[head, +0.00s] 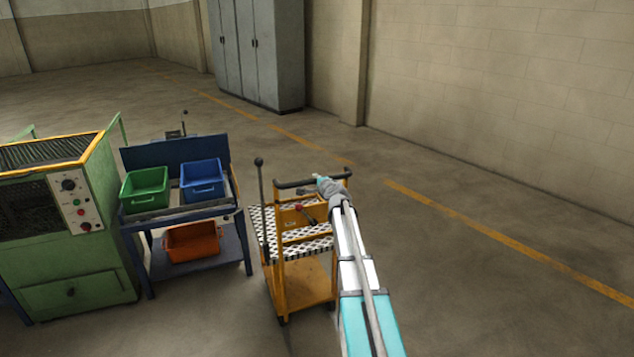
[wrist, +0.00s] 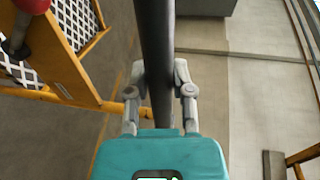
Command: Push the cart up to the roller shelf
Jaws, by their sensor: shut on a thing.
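The orange cart (head: 306,280) stands on the floor near the middle of the head view, with black-and-white patterned strips and a black handle bar (head: 294,184) on top. My gripper (head: 322,183) is shut on the handle bar, near its right end. In the wrist view the dark bar (wrist: 154,45) runs between the two fingers of my gripper (wrist: 159,75). A red-handled tool (head: 305,211) lies on the cart. I cannot tell for certain which thing is the roller shelf.
Left of the cart is a blue stand (head: 240,249) with green (head: 146,190), blue (head: 203,181) and orange (head: 192,243) bins. A green machine (head: 75,260) with a control panel is further left. Grey cabinets (head: 255,55) stand at the back. The floor right of the cart is clear.

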